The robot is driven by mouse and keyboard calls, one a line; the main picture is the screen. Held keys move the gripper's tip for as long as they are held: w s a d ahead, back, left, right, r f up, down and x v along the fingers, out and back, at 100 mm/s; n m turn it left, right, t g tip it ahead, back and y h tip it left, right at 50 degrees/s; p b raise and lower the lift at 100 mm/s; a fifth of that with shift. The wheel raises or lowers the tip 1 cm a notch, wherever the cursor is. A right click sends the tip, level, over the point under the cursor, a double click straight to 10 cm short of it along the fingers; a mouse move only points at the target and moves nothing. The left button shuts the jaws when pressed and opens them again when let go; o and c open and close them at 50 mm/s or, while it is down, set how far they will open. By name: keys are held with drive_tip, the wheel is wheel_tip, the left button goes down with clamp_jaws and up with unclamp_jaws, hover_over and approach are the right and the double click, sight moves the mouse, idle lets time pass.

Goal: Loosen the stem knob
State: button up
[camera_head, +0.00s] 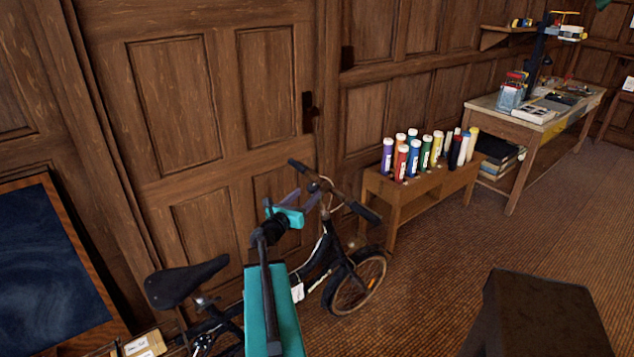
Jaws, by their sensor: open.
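A black bicycle stands beside the panelled wall, with its handlebar (355,207) in the middle of the view and its saddle (186,281) at lower left. My gripper (298,200), at the end of my teal and black arm, is open just left of the handlebar's middle, overlapping the stem area in this view. I cannot tell whether it touches the bicycle. I cannot make out the stem knob; my gripper and arm cover part of the stem and frame.
A wooden rack (411,194) of coloured tubes stands behind the front wheel (358,283). A cluttered desk (529,119) is at upper right. A dark block (540,318) is at lower right, with open carpet (445,265) between. A dark board (45,270) leans at left.

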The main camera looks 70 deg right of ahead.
drive_tip(key=s+d+p, duration=0.1)
drive_tip(key=d+p, duration=0.2)
drive_tip(key=d, duration=0.6)
drive_tip(key=shift+s+d, duration=0.15)
drive_tip(key=shift+d, duration=0.15)
drive_tip(key=c, duration=1.1)
drive_tip(key=shift+o, duration=0.2)
